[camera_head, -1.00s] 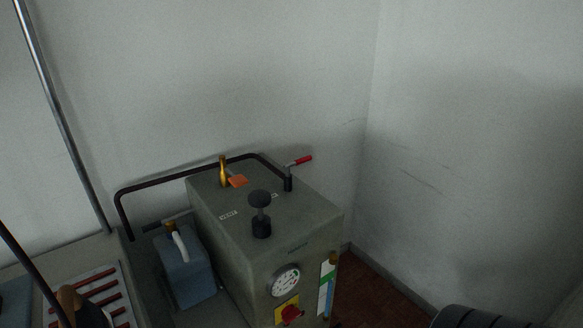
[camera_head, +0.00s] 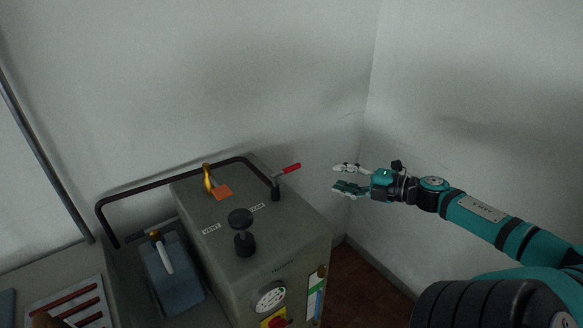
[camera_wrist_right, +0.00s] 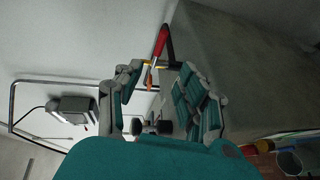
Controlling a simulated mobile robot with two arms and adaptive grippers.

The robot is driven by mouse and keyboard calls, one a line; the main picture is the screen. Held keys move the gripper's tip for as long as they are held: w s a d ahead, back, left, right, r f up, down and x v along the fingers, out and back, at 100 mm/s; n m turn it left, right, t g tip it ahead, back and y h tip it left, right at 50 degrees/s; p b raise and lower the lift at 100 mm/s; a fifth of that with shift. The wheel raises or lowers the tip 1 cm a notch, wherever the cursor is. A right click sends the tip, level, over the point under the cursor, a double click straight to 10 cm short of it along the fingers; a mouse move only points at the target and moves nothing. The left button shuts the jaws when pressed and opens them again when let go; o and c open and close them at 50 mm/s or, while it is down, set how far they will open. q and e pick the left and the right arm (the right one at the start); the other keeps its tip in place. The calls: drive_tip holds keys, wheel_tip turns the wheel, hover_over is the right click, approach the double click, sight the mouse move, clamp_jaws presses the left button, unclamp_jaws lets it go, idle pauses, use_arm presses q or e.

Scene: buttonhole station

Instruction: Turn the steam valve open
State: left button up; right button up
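A valve lever with a red handle (camera_head: 289,169) stands on a short dark stem at the back right of the grey boiler box's top (camera_head: 285,225). Its handle points right and slightly up. In the wrist view the red handle (camera_wrist_right: 160,42) shows just beyond the fingertips. My right gripper (camera_head: 341,179) is open and empty, right of the handle and apart from it, its fingers pointing left. The fingers also show spread in the right wrist view (camera_wrist_right: 158,76). My left gripper is out of view.
A black knob (camera_head: 241,218) and a brass fitting with an orange tag (camera_head: 221,192) also stand on the box. A dark pipe (camera_head: 165,187) runs behind. A gauge (camera_head: 270,298) is on the front. Walls close in behind and right.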

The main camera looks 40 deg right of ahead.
sight(294, 169)
drive_tip(key=b+x, duration=0.2)
drive_tip(key=x, duration=1.1)
drive_tip(key=shift+d, duration=0.15)
drive_tip(key=shift+x, duration=1.55)
drive_tip(key=shift+f, duration=0.1)
clamp_jaws()
